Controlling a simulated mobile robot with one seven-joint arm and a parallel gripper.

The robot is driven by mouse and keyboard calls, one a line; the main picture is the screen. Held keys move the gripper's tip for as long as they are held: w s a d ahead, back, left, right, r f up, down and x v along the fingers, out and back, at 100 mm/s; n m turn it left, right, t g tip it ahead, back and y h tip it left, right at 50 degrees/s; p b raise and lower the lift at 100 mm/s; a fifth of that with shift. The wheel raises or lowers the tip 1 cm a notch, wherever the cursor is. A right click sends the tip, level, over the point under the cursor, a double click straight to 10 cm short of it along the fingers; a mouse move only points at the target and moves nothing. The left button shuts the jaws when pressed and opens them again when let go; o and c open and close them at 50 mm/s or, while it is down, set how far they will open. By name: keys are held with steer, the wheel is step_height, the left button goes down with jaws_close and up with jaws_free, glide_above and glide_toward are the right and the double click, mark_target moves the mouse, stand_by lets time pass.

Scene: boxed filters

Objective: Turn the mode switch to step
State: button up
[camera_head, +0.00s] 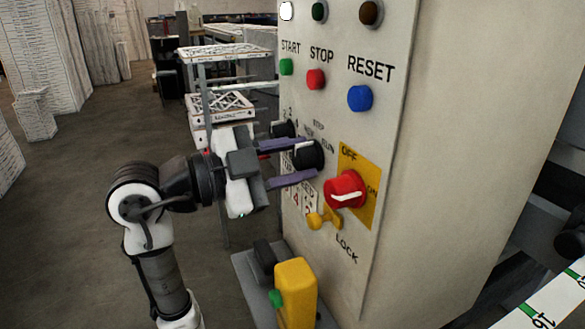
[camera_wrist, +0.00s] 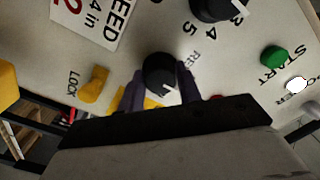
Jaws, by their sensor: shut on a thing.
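The mode switch is a black round knob (camera_head: 309,153) on the pale panel, with lettering that looks like STEP and RUN beside it. My gripper (camera_head: 307,160) reaches it from the left, with one purple finger above and one below. In the wrist view the black knob (camera_wrist: 158,70) sits between the two purple fingers of my gripper (camera_wrist: 160,86), which is shut on it. A white pointer mark shows on the knob, angled to the lower right in that view. The fingers hide part of the labels, so I cannot tell which setting it points to.
A red OFF/ON switch (camera_head: 345,190) on a yellow plate and a yellow LOCK lever (camera_head: 323,219) are close to the lower right. Another black dial (camera_head: 283,129) is behind the upper finger. START, STOP and RESET buttons are above. A yellow box (camera_head: 295,292) stands below.

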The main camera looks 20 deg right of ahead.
stand_by(0.4)
steer(key=o, duration=1)
steer(key=shift+a, duration=0.1)
steer(key=a, duration=1.3)
steer(key=shift+s+a+b, duration=0.25)
steer(key=shift+a+b, duration=0.05)
steer(key=shift+b, duration=0.05)
